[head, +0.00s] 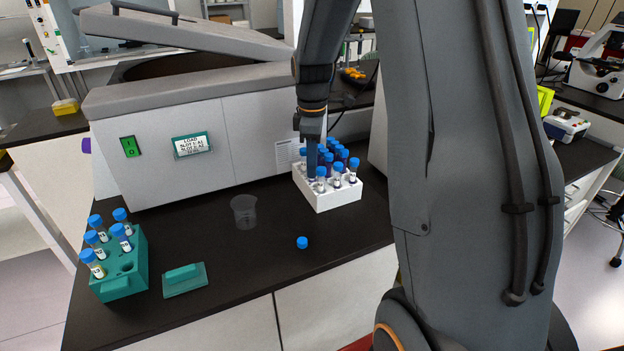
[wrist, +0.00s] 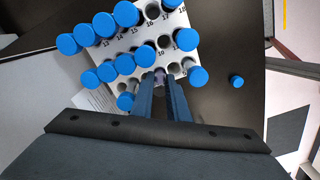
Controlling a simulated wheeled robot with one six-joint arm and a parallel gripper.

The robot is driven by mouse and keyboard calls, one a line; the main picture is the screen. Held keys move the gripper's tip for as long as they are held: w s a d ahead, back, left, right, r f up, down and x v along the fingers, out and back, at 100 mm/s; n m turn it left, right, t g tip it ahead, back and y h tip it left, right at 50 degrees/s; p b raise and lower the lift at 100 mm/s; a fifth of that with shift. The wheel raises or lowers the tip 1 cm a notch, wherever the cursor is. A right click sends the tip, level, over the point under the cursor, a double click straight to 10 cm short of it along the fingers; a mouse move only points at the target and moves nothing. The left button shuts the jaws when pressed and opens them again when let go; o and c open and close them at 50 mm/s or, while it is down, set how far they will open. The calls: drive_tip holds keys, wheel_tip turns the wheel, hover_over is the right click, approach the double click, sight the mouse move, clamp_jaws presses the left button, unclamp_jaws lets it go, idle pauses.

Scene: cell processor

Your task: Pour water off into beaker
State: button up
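A clear empty-looking beaker (head: 244,212) stands upright on the dark bench, left of the white rack (head: 335,201). The rack holds several blue-capped tubes. My gripper (head: 312,176) points down into the rack's near left part. In the wrist view its two fingertips (wrist: 159,76) sit close together over the rack (wrist: 148,42), with a small pale thing, perhaps an uncapped tube's mouth, between them. I cannot tell whether they are clamped on it. A loose blue cap (head: 302,242) lies on the bench in front of the rack; it also shows in the wrist view (wrist: 236,82).
A green rack (head: 123,283) with several blue-capped tubes stands at the front left, with a green block (head: 185,279) beside it. A large centrifuge-like machine (head: 215,140) with its lid raised stands behind the beaker. The bench between beaker and loose cap is clear.

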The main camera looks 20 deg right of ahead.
drive_tip(key=shift+r+p, duration=0.6)
drive_tip(key=shift+r, duration=0.05)
clamp_jaws()
drive_tip(key=shift+r+p, duration=2.15)
drive_tip(key=shift+r, duration=0.75)
drive_tip(key=shift+o, duration=0.8)
unclamp_jaws()
clamp_jaws()
